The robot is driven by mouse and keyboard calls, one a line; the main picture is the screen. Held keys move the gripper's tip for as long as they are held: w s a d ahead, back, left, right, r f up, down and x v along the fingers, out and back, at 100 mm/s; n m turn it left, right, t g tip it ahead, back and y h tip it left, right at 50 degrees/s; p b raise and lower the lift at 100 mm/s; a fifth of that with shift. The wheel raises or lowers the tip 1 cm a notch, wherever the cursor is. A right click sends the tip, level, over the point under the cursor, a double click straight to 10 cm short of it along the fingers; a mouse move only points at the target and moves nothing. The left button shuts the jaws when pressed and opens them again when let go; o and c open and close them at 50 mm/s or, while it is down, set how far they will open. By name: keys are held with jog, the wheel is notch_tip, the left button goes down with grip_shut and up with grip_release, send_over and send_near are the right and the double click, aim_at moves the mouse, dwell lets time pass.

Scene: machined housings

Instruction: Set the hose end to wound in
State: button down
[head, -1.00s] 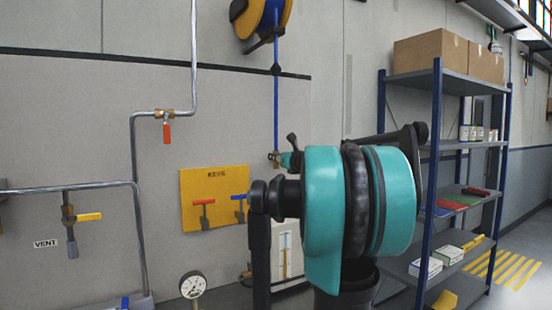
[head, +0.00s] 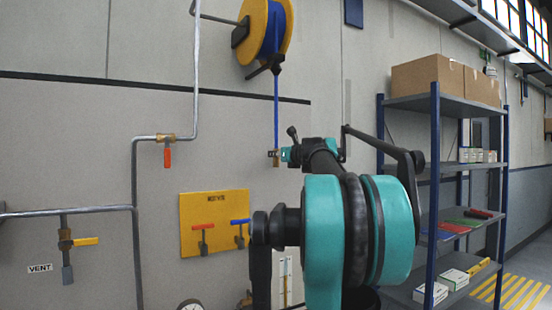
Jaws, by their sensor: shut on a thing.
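A yellow hose reel (head: 265,32) with blue hose wound on it hangs on the wall at the top of the head view. A length of blue hose (head: 276,112) runs straight down from a dark guide under the reel. The brass-coloured hose end (head: 276,160) is at the bottom of this length. My gripper (head: 279,155) is shut on the hose end and holds it well below the reel. My teal and black arm fills the lower middle of the view.
A yellow board (head: 213,222) with red and blue handles is on the wall at left of my arm. Grey pipes with valves (head: 166,140) run along the left wall. A blue-framed shelf (head: 433,150) with boxes stands close on the right.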

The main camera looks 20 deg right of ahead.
jog(key=c, duration=1.3)
grip_release()
jog(key=shift+r, duration=0.1)
jog(key=shift+c, duration=0.2)
jog(key=shift+s, duration=0.1)
jog(key=s+d, duration=0.2)
jog(key=s, duration=0.9)
jog(key=shift+s+d, duration=0.15)
jog(key=shift+s, duration=0.2)
